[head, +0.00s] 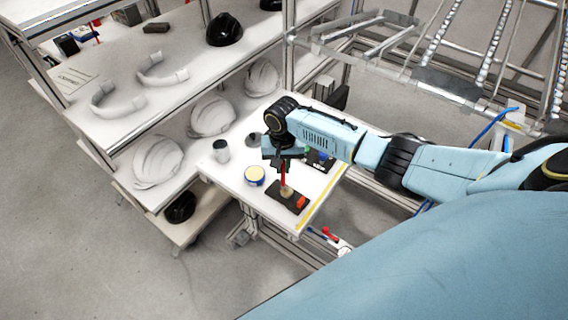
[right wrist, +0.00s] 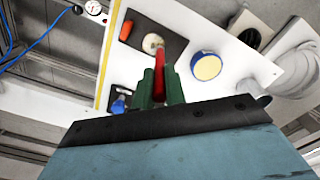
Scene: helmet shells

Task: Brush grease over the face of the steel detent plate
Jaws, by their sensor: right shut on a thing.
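My right gripper (head: 284,163) is shut on the red handle of a brush (head: 284,178), which points down at the worktable. In the right wrist view the green fingers (right wrist: 160,88) close around the red handle (right wrist: 159,62). Its lower end is at a small pale round piece (right wrist: 152,43) on a dark mat (head: 275,200). I cannot tell whether this piece is the steel detent plate or the bristles, or whether they touch. A blue tin with a cream-yellow top (head: 254,175), also in the right wrist view (right wrist: 207,66), stands left of the mat. My left gripper is not in view.
An orange item (head: 302,202) lies on the mat's right part. A grey cup (head: 221,151) stands at the table's left. Another dark mat with blue and green items (head: 320,160) lies behind.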

